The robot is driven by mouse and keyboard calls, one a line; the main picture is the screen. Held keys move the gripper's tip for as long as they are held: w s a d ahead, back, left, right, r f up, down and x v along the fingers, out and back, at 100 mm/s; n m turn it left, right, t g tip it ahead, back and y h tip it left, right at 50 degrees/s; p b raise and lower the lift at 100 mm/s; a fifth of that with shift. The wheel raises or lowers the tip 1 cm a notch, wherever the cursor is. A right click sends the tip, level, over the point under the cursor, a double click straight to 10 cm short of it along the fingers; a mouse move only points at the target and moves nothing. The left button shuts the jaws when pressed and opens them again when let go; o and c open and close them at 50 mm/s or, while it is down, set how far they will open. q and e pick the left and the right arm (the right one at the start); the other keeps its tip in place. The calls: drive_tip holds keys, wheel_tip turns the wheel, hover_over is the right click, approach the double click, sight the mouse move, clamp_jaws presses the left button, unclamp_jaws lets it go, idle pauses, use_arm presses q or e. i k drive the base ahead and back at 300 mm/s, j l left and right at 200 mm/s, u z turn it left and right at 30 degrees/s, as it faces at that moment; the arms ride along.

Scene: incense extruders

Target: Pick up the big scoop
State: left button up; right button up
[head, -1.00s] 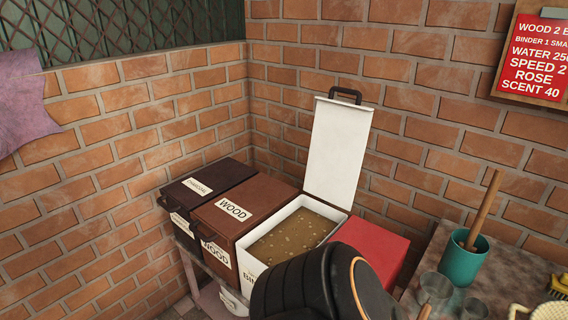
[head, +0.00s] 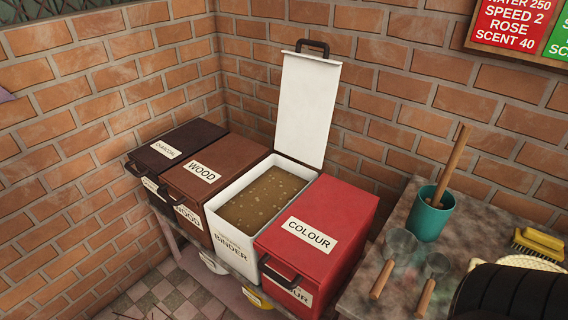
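Two scoops with clear, glassy bowls and wooden handles lie on the grey stone table at the right. The left scoop (head: 400,246) looks a little larger, and its handle points toward the table's front edge. The smaller-looking scoop (head: 437,266) lies just right of it, apart from it. Nothing holds either scoop. A black part of my arm shows at the lower right, but neither of my grippers is in view.
A teal pot (head: 429,217) with a wooden stick stands behind the scoops. A yellow brush (head: 538,243) lies to the right. Left of the table are the red COLOUR box (head: 345,205), the open BINDER box (head: 226,238), and the WOOD (head: 236,160) and CHARCOAL (head: 190,136) boxes.

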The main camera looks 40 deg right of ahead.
sight(399, 245)
drive_tip(key=l+z, duration=0.1)
drive_tip(key=z, duration=0.9)
